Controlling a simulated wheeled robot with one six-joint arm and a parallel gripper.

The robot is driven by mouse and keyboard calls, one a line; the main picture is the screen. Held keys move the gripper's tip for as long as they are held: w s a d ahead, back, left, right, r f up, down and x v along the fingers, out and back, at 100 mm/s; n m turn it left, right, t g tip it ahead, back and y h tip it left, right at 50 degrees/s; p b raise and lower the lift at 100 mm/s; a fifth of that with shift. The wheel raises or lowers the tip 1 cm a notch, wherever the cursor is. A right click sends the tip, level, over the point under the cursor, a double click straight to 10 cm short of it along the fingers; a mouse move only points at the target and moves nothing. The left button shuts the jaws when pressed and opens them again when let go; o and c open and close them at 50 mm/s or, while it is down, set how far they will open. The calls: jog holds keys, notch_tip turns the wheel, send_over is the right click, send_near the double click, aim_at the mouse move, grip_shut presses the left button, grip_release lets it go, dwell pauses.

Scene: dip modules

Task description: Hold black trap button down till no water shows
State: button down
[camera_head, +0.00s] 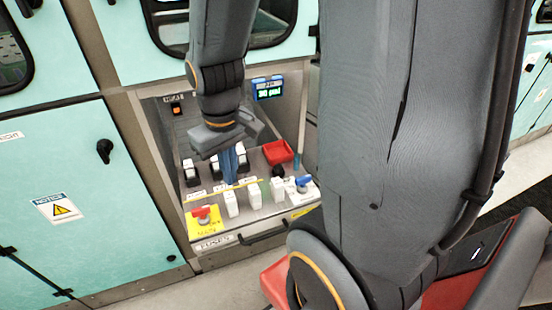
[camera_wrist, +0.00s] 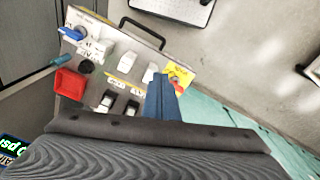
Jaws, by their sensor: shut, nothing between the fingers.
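A round black button (camera_head: 278,171) sits on the grey panel, just in front of the red tray; the wrist view shows it as a dark disc (camera_wrist: 86,66). My gripper (camera_head: 229,176) has blue fingers pressed together, pointing down over the left-middle of the panel. The fingers (camera_wrist: 163,90) also show in the wrist view, apart from the button. In the head view the button is to their right. No water can be made out in either view.
A red tray (camera_head: 277,153), white blocks (camera_head: 231,204), black-and-white switches (camera_head: 190,174), a red-handled valve (camera_head: 203,213) and a blue-handled valve (camera_head: 304,181) crowd the panel. A green-lit psi display (camera_head: 269,89) is behind. A black handle bar (camera_head: 264,235) runs along the front.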

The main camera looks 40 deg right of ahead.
jog(key=w+d+n+p, duration=0.2)
jog(key=w+d+n, duration=0.55)
jog(key=d, duration=0.25)
jog(key=n+p, duration=0.1)
jog(key=n, duration=0.6)
send_over(277, 167)
notch_tip(277, 167, down, 3)
jog(key=shift+w+r+m+g, duration=0.1)
jog(key=shift+m+g, duration=0.15)
jog(key=shift+g, duration=0.05)
notch_tip(277, 167, down, 14)
jog(key=p, duration=0.4)
